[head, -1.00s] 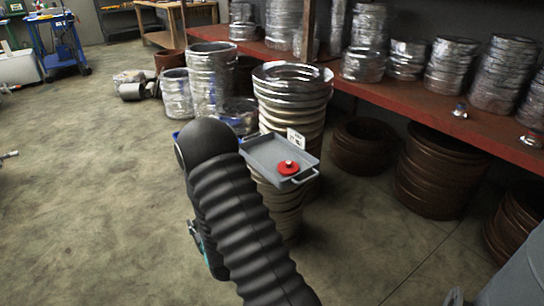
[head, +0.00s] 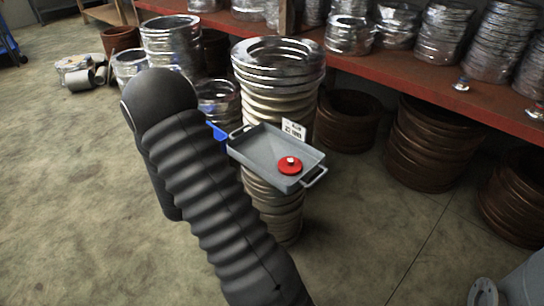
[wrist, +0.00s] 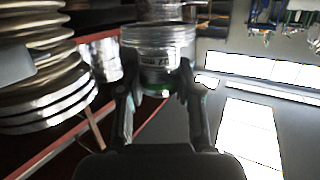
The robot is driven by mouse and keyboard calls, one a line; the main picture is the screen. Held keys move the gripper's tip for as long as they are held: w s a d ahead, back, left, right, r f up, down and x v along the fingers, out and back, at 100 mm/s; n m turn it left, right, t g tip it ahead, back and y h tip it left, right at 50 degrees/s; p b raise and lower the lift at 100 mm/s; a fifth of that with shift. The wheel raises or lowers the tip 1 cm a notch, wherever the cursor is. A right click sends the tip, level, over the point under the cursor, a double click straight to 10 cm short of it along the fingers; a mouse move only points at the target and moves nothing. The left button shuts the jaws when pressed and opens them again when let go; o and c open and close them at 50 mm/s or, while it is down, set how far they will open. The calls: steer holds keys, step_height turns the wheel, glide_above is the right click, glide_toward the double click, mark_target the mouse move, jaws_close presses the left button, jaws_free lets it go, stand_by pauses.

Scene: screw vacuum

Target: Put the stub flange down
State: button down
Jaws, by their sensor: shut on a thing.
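In the wrist view my gripper (wrist: 160,85) is shut on the stub flange (wrist: 158,48), a shiny metal cylinder with a label, held between the two fingers. Its far end is hard to tell from the bright background. In the head view my dark ribbed arm fills the centre left and hides the gripper and the flange. A red disc with a metal centre (head: 290,165) lies in the tray.
The ring stack (head: 278,65) rises behind the tray, with a white label card (head: 293,130) at the tray's back edge. A red shelf (head: 400,75) carries wrapped rings and small metal parts. Brown rings (head: 435,140) stand below it.

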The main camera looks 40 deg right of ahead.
mark_target(275, 147)
steer(key=s+d+r+m+g+h, duration=0.4)
steer(key=d+r+m+g+h, duration=0.1)
steer(key=d+m+g, duration=0.25)
steer(key=s+d+r+m+g+h, duration=0.45)
steer(key=d+m+g, duration=0.25)
steer(key=g, duration=0.2)
steer(key=shift+y, duration=0.25)
steer(key=d+f, duration=0.1)
steer(key=d, duration=0.2)
steer(key=d+f, duration=0.2)
steer(key=d, duration=0.1)
steer(key=d+f, duration=0.2)
steer(key=d, duration=0.1)
steer(key=shift+s+d, duration=0.4)
steer(key=shift+s+d+f, duration=0.15)
steer(key=shift+d+f, duration=0.5)
steer(key=shift+d, duration=0.25)
steer(key=shift+s+d+f, duration=0.1)
steer(key=shift+d+f, duration=0.55)
steer(key=shift+d, duration=0.25)
steer(key=shift+f, duration=0.1)
steer(key=shift+f, duration=0.1)
steer(key=c, duration=0.8)
jaws_free()
steer(key=shift+o, duration=0.2)
